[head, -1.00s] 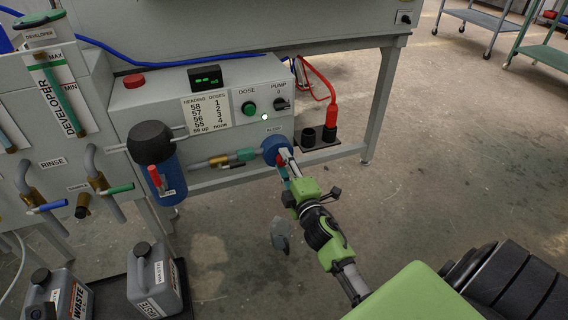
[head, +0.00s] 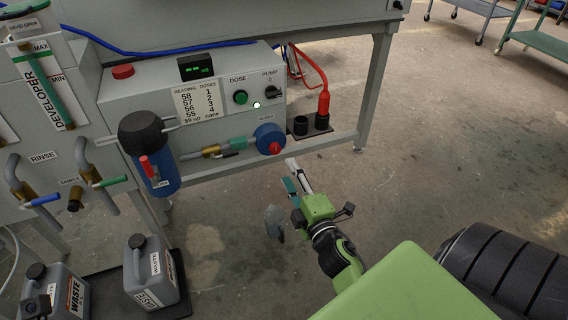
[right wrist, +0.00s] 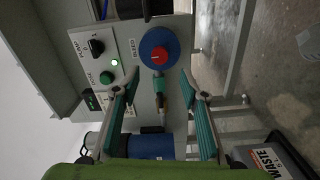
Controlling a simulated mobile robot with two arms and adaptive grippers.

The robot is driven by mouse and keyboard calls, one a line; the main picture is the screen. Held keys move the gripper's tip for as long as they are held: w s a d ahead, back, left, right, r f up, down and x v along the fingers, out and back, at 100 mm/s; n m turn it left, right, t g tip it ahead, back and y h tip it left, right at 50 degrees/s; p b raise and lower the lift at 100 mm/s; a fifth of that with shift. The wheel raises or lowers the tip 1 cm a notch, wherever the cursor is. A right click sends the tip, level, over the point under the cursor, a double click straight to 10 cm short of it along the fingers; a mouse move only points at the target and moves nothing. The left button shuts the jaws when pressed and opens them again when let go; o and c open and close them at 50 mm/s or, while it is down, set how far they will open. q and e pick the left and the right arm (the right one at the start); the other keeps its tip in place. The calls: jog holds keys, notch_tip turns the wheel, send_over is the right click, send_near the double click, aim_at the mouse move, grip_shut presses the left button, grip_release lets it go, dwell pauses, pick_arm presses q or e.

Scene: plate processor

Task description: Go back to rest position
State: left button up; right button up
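My right gripper (head: 290,174) is in front of and below the blue round bleed valve (head: 264,133) with its red centre knob (head: 275,148). It is apart from the valve and holds nothing. In the right wrist view my right gripper (right wrist: 160,82) has its two teal-padded fingers spread wide, with the blue valve and red knob (right wrist: 159,55) beyond the gap between them. My left gripper does not show in any view.
The grey control box (head: 150,90) carries a green dose button (head: 240,97) and a pump switch (head: 272,90). A blue filter (head: 158,172) hangs at its left. Waste cans (head: 150,275) stand low at the left. Floor at centre right is mostly clear.

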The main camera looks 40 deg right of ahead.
jog(key=shift+v, duration=0.9)
